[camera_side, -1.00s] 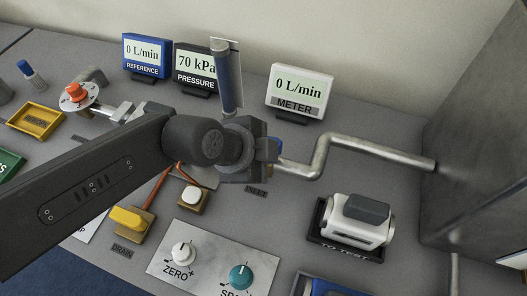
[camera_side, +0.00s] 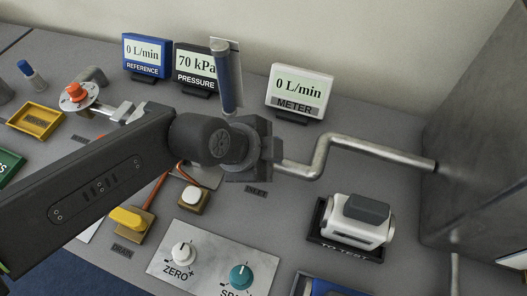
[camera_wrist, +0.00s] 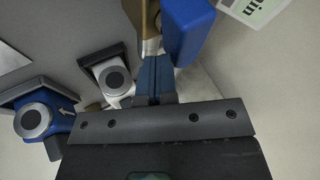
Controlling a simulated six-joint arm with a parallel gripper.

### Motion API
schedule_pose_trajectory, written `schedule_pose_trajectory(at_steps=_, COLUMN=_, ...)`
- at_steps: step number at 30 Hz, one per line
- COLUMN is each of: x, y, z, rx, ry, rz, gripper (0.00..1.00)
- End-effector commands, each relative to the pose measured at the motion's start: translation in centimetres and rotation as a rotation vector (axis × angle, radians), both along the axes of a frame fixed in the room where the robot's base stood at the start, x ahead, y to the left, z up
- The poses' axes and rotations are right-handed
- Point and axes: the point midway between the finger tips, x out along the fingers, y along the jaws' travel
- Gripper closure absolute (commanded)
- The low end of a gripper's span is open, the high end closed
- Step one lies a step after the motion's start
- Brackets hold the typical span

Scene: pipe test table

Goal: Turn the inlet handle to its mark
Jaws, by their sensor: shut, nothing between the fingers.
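My gripper (camera_wrist: 154,84) is shut and empty; its narrow blue fingers show in the wrist view. A blue block (camera_wrist: 188,30), apparently the inlet handle, is close beside the fingertips on their right, near a brass-coloured part (camera_wrist: 151,20). I cannot tell whether the fingers touch it. The INLET label (camera_side: 256,191) lies on the table just below my wrist, and a bent grey pipe (camera_side: 322,152) runs right from there.
The meter (camera_side: 300,91) and the reference display (camera_side: 147,57) read 0 L/min; the pressure display (camera_side: 194,69) reads 70 kPa. A yellow drain handle (camera_side: 127,218), the zero knob (camera_side: 184,252) and the white device on the TO TEST stand (camera_side: 357,219) are nearby.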

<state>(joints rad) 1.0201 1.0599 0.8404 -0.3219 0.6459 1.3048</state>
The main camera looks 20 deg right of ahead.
Motion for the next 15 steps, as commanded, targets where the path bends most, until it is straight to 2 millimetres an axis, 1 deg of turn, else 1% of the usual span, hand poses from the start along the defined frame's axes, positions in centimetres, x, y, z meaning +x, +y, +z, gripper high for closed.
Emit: schedule_pose_trajectory(at_steps=15, x=0.0, y=-1.5, z=-0.1, rx=-0.001, ry=-0.001, rz=-0.001, gripper=1.0)
